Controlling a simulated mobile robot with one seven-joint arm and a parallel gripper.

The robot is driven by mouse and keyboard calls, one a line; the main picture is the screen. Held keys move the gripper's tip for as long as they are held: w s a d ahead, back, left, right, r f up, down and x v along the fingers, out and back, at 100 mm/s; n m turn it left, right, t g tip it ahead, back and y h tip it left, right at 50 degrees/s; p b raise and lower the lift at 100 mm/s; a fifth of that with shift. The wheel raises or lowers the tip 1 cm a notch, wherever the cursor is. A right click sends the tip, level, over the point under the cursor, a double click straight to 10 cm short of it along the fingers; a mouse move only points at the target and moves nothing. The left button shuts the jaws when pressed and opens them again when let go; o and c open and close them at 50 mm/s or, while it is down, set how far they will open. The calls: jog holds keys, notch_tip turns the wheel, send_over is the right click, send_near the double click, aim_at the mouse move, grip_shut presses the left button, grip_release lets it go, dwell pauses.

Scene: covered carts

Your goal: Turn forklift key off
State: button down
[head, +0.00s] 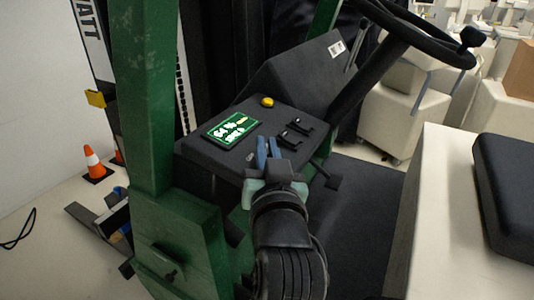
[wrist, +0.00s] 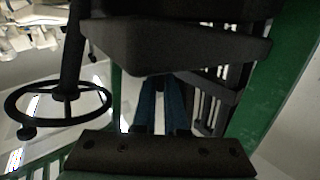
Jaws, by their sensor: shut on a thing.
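The green forklift's dark dash panel (head: 205,150) fills the middle of the head view. My gripper (head: 268,147) is at the panel's front part, with its two blue fingers pointing at it. In the wrist view the blue fingers (wrist: 160,100) reach up to the underside edge of a dark block, close together. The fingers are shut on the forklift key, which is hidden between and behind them. A small pale spot (head: 249,157) shows on the panel just left of the fingers; I cannot tell what it is.
The panel carries a green lit display (head: 230,130), a yellow button (head: 267,101) and two black levers (head: 297,130). The steering wheel (head: 425,40) is at the upper right. A green post (head: 140,90) stands left of my arm. A black seat (head: 505,175) is at right.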

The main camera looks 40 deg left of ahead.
jog(key=n+g+y+b, duration=0.1)
jog(key=b, duration=0.1)
jog(key=f+n+g+y+b, duration=0.1)
jog(key=n+g+b, duration=0.1)
jog(key=b, duration=0.1)
jog(key=shift+d+y+b, duration=0.1)
jog(key=shift+y+b, duration=0.2)
jog(key=shift+b, duration=0.05)
jog(key=n+g+y+b, duration=0.1)
jog(key=n+g+b, duration=0.2)
jog(key=g+b, duration=0.1)
jog(key=shift+r+y+b, duration=0.1)
jog(key=shift+y+b, duration=0.2)
jog(key=shift+y, duration=0.1)
jog(key=n+g+b, duration=0.2)
jog(key=g, duration=0.1)
jog(key=n+g+y+b, duration=0.1)
jog(key=g, duration=0.1)
jog(key=shift+r+n, duration=0.25)
jog(key=shift+n, duration=0.15)
jog(key=shift+s+r+n+g+b, duration=0.1)
jog(key=shift+n+g+b, duration=0.2)
jog(key=shift+n+g, duration=1.65)
jog(key=shift+g, duration=0.65)
jog(key=c, duration=1)
grip_release()
jog(key=shift+o, duration=0.2)
jog(key=shift+m, duration=0.25)
jog(key=v, duration=1.3)
jog(key=shift+r, duration=0.3)
